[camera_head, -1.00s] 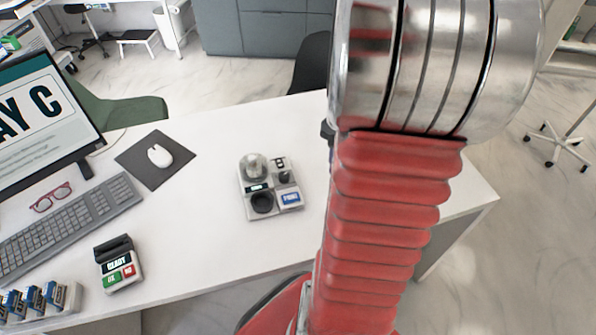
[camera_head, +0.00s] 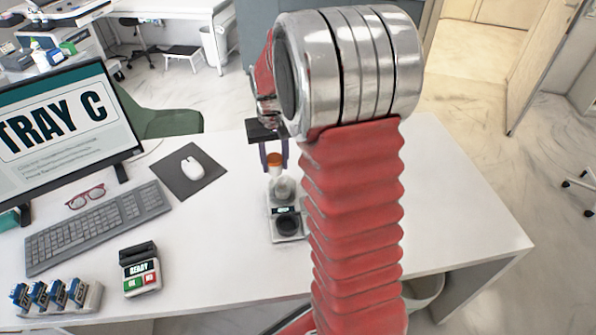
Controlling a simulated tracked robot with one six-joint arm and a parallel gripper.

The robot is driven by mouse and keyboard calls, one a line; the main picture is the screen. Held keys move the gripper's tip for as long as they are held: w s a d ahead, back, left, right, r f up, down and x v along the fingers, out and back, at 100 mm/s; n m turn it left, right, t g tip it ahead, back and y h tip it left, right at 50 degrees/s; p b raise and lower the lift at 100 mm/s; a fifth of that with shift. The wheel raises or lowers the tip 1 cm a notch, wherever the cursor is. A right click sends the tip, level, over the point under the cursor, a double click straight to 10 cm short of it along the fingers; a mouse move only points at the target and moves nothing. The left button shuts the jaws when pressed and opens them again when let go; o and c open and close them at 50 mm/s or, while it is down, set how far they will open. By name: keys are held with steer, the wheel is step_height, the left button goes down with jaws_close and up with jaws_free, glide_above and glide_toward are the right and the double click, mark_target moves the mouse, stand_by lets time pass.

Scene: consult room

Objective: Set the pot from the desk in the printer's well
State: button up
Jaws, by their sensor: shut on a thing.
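My gripper (camera_head: 274,158) hangs over the middle of the desk, fingers pointing down. Its two purple fingers are shut on a small pot (camera_head: 274,160) with an orange upper part and a paler lower part. In the picture the pot's lower end is just above a grey rounded part of a compact pale device (camera_head: 289,236); I cannot tell whether they touch. I cannot tell for sure whether this device is the printer.
A small READY box (camera_head: 141,272) with green and red buttons stands at the front left. A rack of blue items (camera_head: 62,297), a keyboard (camera_head: 100,225), red glasses (camera_head: 86,196), a mouse (camera_head: 192,169) and a monitor reading TRAY C (camera_head: 65,125) fill the left. The right desk is clear.

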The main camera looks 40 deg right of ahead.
steer(key=w+a+f+n, duration=0.1)
steer(key=w+a+n, duration=0.1)
steer(key=a, duration=0.6)
steer(key=w+a+f+n, duration=0.1)
steer(key=w+a+n, duration=0.1)
steer(key=a, duration=0.7)
steer(key=shift+w, duration=0.7)
